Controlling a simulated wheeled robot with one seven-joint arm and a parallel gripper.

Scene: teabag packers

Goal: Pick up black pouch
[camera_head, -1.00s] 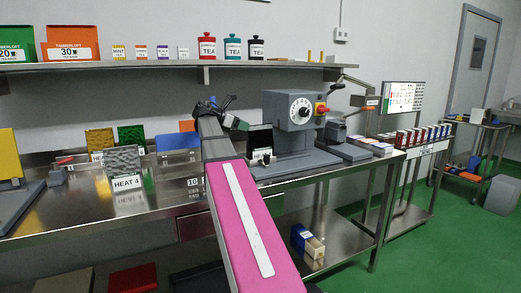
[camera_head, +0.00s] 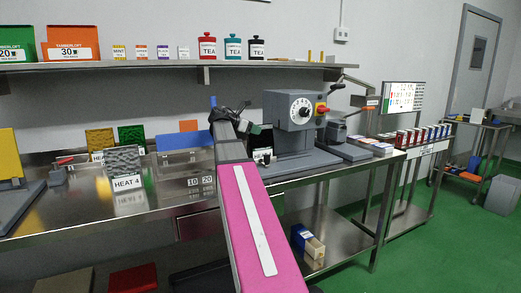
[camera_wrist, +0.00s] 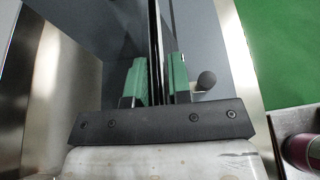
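The black pouch stands upright beside the grey machine. In the wrist view the black pouch (camera_wrist: 155,38) shows edge-on as a thin dark strip running between the two green fingers. In the head view only a dark part of it shows, behind my arm. My gripper (camera_wrist: 157,80) has one finger close on each side of the strip. It also shows in the head view (camera_head: 254,124), at the left of the machine. I cannot tell whether both fingers touch the pouch.
The grey machine (camera_head: 293,110) with a dial stands just right of my gripper. A blue panel (camera_head: 184,140) and the HEAT 4 block (camera_head: 127,182) stand to the left on the steel table (camera_head: 100,212). A shelf (camera_head: 150,66) with boxes and tea jars runs above.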

